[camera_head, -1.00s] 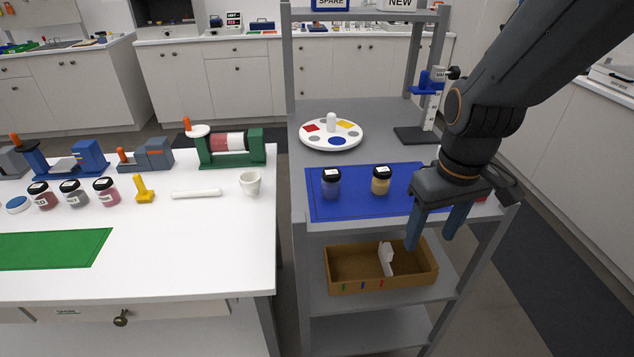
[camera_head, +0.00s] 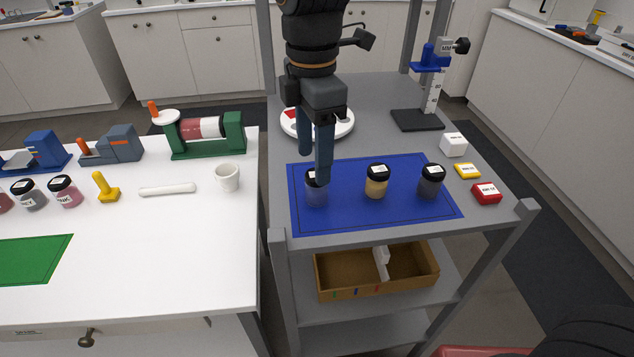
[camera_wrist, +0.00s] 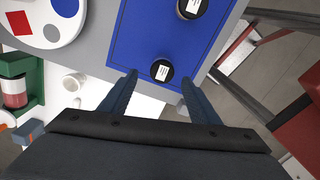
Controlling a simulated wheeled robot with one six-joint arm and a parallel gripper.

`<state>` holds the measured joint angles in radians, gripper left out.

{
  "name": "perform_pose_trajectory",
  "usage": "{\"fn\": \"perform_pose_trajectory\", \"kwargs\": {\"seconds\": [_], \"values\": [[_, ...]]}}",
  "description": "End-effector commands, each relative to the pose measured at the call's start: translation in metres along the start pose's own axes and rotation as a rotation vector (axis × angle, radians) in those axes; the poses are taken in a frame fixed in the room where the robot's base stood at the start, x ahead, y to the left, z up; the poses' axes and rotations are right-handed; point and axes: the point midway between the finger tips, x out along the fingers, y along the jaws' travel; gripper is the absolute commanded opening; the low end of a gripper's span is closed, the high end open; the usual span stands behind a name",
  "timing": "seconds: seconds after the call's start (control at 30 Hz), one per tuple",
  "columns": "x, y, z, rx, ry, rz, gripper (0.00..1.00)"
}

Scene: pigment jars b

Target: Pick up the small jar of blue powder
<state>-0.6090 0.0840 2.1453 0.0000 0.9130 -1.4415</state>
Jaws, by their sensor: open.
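The small jar of blue powder (camera_head: 315,193) stands upright at the left of the blue mat (camera_head: 345,212), with a black lid and a white label on top. My gripper (camera_head: 316,172) points down over this jar, and its fingers partly cover the lid in the head view. In the wrist view, the jar's dark lid (camera_wrist: 162,70) lies between the two spread fingertips (camera_wrist: 159,79). The gripper is open and holds nothing. I cannot tell how far down the jar the fingertips reach.
A yellow-powder jar (camera_head: 376,184) and a dark grey jar (camera_head: 431,184) stand to the right on the same mat. A round white palette (camera_head: 340,129) is behind. A white cup (camera_head: 227,177) stands on the left table. A cardboard box (camera_head: 340,283) sits on the shelf below.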

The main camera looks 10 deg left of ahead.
Motion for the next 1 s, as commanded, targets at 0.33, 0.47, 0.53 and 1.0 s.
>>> {"fn": "perform_pose_trajectory", "kwargs": {"seconds": [0.33, 0.47, 0.53, 1.0], "values": [[0.044, -0.004, 0.003, 0.002, 0.000, -0.003, 0.56], [0.054, -0.004, 0.003, 0.003, 0.000, -0.001, 0.56], [0.056, -0.004, 0.003, 0.003, 0.000, 0.000, 0.56], [0.055, -0.003, 0.003, 0.003, 0.000, 0.001, 0.12]]}}
